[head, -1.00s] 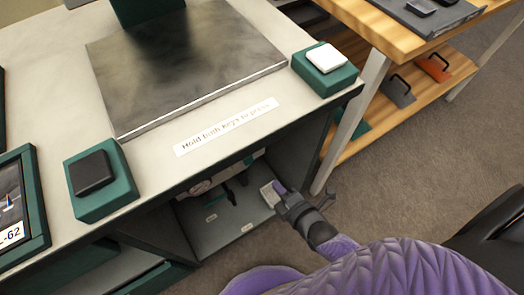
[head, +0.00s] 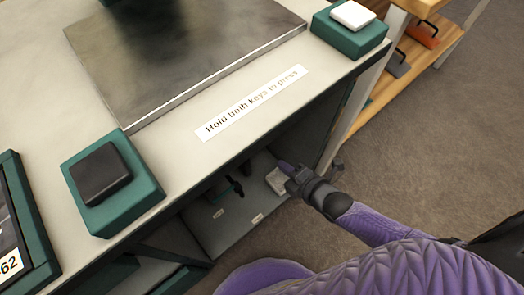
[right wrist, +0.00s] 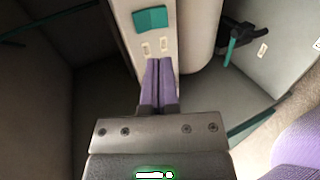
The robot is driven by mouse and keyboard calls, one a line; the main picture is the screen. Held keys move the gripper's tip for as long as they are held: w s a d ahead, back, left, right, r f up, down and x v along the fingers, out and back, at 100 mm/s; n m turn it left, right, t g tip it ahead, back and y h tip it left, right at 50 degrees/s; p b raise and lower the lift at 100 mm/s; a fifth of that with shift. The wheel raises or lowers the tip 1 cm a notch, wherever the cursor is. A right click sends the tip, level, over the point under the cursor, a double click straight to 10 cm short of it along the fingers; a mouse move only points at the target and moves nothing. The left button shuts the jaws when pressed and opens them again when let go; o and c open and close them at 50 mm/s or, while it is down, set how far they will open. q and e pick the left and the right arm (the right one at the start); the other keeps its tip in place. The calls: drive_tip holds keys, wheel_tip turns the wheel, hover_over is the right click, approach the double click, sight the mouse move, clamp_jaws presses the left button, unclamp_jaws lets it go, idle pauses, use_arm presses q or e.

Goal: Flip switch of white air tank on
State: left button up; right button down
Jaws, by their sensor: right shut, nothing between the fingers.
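My right gripper (head: 285,168) reaches into the open bay under the press table. It is shut and empty. In the right wrist view, its purple fingers (right wrist: 160,82) are together in front of a cream panel (right wrist: 135,30). A teal switch-like block (right wrist: 150,18) sits on that panel above two small labels, beyond the fingertips. I cannot tell whether the fingers touch the panel. A rounded cream body (right wrist: 199,35), perhaps the white air tank, is right beside the panel. In the head view the tabletop hides most of the bay. My left gripper is not in view.
A teal and black lever (right wrist: 235,40) stands on the bay's grey floor (head: 235,228); it also shows in the head view (head: 237,187). The tabletop edge overhangs the bay. A wooden shelf (head: 370,95) stands to the right.

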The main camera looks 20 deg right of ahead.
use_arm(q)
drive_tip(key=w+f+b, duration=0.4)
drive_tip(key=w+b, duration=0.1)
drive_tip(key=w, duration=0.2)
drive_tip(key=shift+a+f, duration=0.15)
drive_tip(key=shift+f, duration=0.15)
use_arm(e)
drive_tip(key=x, duration=0.9)
drive_tip(key=shift+w, duration=0.1)
